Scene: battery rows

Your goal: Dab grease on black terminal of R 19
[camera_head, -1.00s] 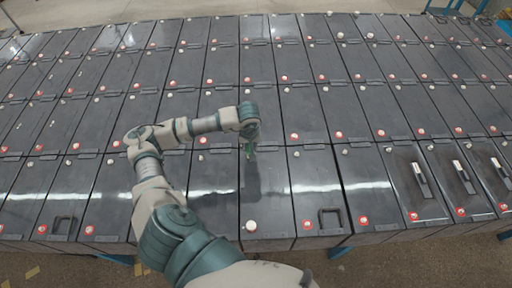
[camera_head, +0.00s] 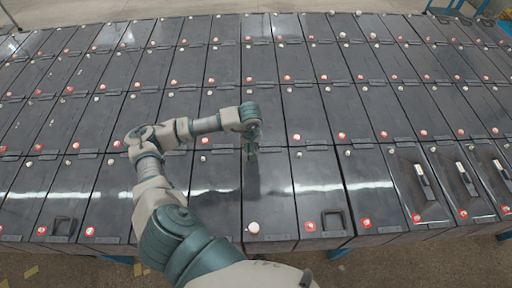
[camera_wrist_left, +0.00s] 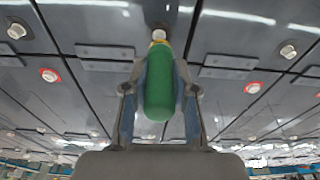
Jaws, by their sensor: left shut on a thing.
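My left gripper (camera_wrist_left: 158,108) is shut on a green grease bottle (camera_wrist_left: 160,85) with a yellow collar at its far end. A pale terminal (camera_wrist_left: 158,35) shows at or just beyond the bottle's tip in the left wrist view; I cannot tell whether they touch. In the head view my left gripper (camera_head: 252,150) is over the rear end of a front-row battery (camera_head: 268,195). A pale cap (camera_head: 253,228) stands at that battery's front end. No readable label marks R 19. My right gripper is not in view.
Black batteries stand close together in several rows, with pale and red-ringed terminals. Raised handles stand on some batteries at the right (camera_head: 422,180) and front (camera_head: 334,219). Floor (camera_head: 30,262) shows at the front edge.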

